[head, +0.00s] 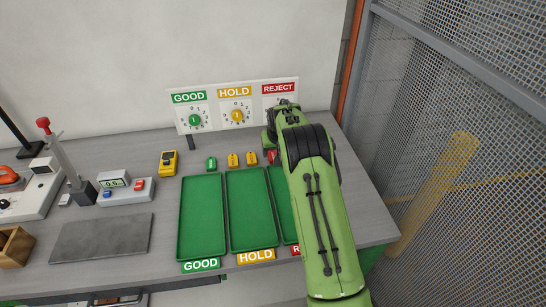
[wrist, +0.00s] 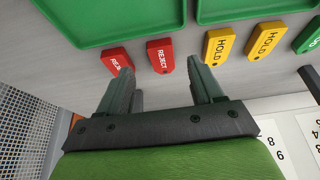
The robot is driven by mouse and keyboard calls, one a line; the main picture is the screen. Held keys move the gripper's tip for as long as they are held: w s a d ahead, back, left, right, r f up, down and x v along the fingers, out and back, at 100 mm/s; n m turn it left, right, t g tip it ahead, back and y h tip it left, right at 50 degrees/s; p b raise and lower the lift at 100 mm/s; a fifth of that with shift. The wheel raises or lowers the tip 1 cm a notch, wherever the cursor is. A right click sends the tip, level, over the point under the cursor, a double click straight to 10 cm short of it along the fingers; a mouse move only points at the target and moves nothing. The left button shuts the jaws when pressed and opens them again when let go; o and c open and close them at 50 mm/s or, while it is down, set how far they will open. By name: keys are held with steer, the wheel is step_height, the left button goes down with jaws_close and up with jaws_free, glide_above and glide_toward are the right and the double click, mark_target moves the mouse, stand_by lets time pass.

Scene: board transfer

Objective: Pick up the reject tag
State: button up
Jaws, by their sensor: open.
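Two red REJECT tags lie on the grey bench. In the wrist view, one reject tag (wrist: 160,56) lies just beyond the gap between my fingertips, and the other reject tag (wrist: 117,60) is beside the left finger, partly covered by its tip. My gripper (wrist: 160,80) is open and empty, with its fingers on either side of the first tag's line. In the head view, a bit of red tag (head: 272,156) shows beside my arm, which hides the rest.
Yellow HOLD tags (wrist: 217,44) lie just right of the right finger, and a green GOOD tag (head: 211,163) lies farther along. Green trays (head: 203,250) sit in front of the tags. A dial panel (head: 217,118) stands behind; mesh fencing (head: 470,120) is at the right.

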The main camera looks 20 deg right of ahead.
mark_target(273, 157)
steer(key=x, duration=0.4)
steer(key=shift+w+f, duration=0.15)
steer(key=shift+a, duration=0.1)
steer(key=c, duration=1.1)
step_height(273, 157, up, 10)
steer(key=shift+r+p, duration=0.1)
steer(key=shift+p, duration=0.25)
